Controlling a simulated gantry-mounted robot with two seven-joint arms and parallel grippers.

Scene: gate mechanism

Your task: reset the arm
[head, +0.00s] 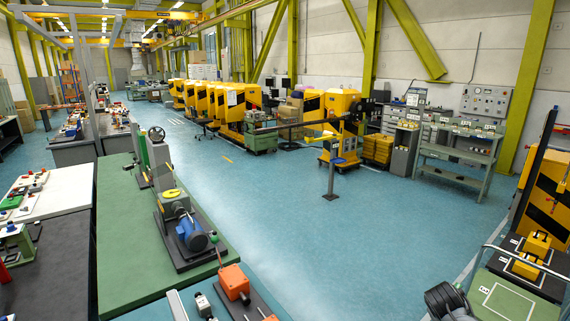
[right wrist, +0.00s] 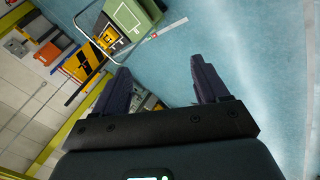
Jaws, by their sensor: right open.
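A long dark barrier arm (head: 292,126) lies roughly level beside a yellow cabinet (head: 338,104) in the middle distance of the head view. I cannot tell whether this is the arm of the task. My right gripper (right wrist: 163,82) is open and empty in the right wrist view. My left gripper is out of view.
The blue floor (head: 290,235) is clear between the green bench (head: 120,240) and the cart at the lower right (head: 500,298). A green-grey shelf rack (head: 462,150) stands by the wall. The right wrist view shows a striped yellow machine (right wrist: 85,62) and a green cart (right wrist: 130,16).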

